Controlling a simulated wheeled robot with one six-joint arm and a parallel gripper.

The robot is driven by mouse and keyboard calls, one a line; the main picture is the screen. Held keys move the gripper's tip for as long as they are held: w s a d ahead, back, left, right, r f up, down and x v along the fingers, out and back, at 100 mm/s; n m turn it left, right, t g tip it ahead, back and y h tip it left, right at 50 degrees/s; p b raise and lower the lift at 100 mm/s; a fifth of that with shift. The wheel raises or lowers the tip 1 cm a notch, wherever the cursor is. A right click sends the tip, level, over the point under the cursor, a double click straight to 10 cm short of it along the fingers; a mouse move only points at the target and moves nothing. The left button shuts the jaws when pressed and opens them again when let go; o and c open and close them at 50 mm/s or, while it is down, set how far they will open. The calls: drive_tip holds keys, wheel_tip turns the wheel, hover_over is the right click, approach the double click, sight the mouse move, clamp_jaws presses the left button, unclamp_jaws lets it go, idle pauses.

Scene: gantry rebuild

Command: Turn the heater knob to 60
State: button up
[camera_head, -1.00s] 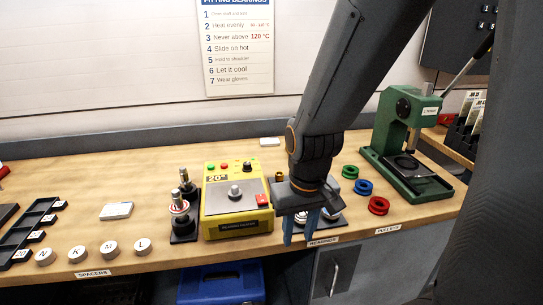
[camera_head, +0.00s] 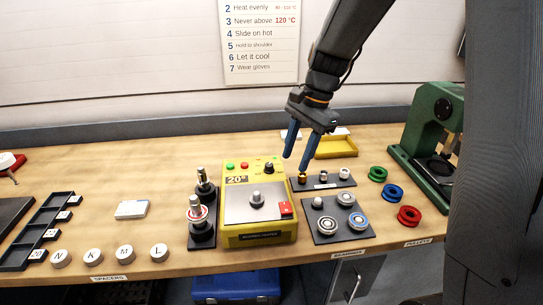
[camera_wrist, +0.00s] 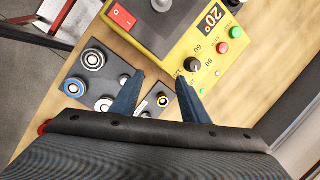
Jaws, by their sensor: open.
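The yellow heater (camera_head: 236,234) stands on the bench, its display reading 20°. Its black knob (camera_head: 268,168) is on the back right of the top face. In the wrist view the knob (camera_wrist: 192,64) has printed numbers around it, 60 and 80 among them; I cannot tell its exact setting. My gripper (camera_head: 296,162) has two blue fingers, apart and empty. It hovers to the right of the knob in the head view. In the wrist view the gripper (camera_wrist: 160,78) shows the knob just past the right fingertip, not between the fingers.
Next to the heater are a dark bearing tray (camera_head: 342,234) and a small dark rack (camera_head: 325,185). A dark stand with two posts (camera_head: 202,238) is left of it. A yellow tray (camera_head: 337,147) lies behind. A green press (camera_head: 436,150) and coloured pulleys are at right.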

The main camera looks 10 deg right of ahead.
sight(270, 164)
drive_tip(key=w+a+r+m+y, duration=0.2)
drive_tip(key=w+a+m, duration=0.1)
drive_tip(key=w+m, duration=0.15)
drive_tip(key=shift+g, duration=0.4)
drive_tip(key=x, duration=0.2)
drive_tip(key=p+x, duration=0.1)
drive_tip(key=x, duration=0.1)
drive_tip(key=p+x, duration=0.1)
drive_tip(key=x, duration=0.2)
drive_tip(key=shift+w+a+f, duration=0.1)
drive_tip(key=shift+w+a, duration=0.05)
drive_tip(key=shift+w, duration=0.25)
drive_tip(key=c, duration=1)
